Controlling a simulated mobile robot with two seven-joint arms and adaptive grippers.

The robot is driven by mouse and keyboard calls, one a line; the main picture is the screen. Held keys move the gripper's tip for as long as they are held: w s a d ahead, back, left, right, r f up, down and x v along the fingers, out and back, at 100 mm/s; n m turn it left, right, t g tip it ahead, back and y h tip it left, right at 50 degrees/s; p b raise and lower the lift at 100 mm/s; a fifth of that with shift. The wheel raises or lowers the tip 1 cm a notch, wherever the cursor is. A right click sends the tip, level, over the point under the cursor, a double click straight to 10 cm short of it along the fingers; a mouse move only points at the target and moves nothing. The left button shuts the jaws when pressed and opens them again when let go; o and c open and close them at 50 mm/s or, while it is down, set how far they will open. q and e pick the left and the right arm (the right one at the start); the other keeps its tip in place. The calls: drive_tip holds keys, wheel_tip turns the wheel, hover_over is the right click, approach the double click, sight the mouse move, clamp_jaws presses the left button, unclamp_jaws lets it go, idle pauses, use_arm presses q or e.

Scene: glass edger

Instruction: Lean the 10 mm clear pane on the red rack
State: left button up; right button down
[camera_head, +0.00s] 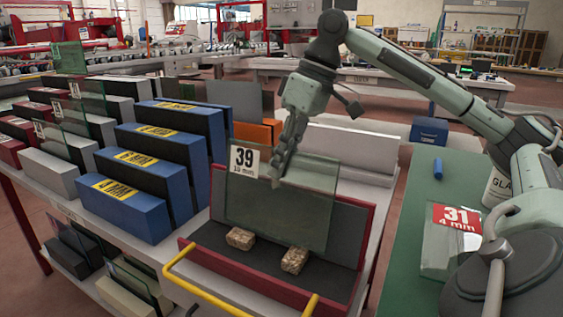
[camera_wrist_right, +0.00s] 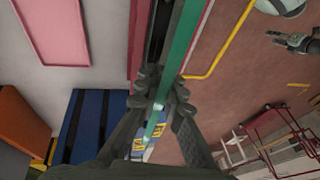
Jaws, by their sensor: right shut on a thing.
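The clear pane (camera_head: 280,205), with a white label reading 39 and apparently 10 mm, stands nearly upright in the red rack in the head view. My right gripper (camera_head: 280,170) is shut on its top edge. In the wrist view, the gripper's fingers (camera_wrist_right: 160,92) close on the pane's green edge (camera_wrist_right: 180,50). The red rack (camera_head: 369,250) has a dark padded back and base, with two cork-like blocks (camera_head: 241,238) (camera_head: 294,260) at the pane's foot. I cannot tell whether the pane touches the blocks or the back. What looks like my left gripper (camera_wrist_right: 292,41) shows small in the wrist view.
Blue slotted racks (camera_head: 125,207) stand left of the red rack. A yellow rail (camera_head: 212,290) runs along the front. To the right, a green table (camera_head: 400,260) bears another pane labelled 31 (camera_head: 440,250) and a blue cylinder (camera_head: 438,168). White slabs (camera_head: 355,148) stand behind.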

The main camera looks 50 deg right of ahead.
drive_tip(key=shift+f+b, duration=0.35)
idle(0.7)
drive_tip(key=c, duration=1.6)
unclamp_jaws()
drive_tip(key=v, duration=0.7)
drive_tip(key=shift+s+d+r, duration=0.1)
drive_tip(key=shift+r, duration=0.15)
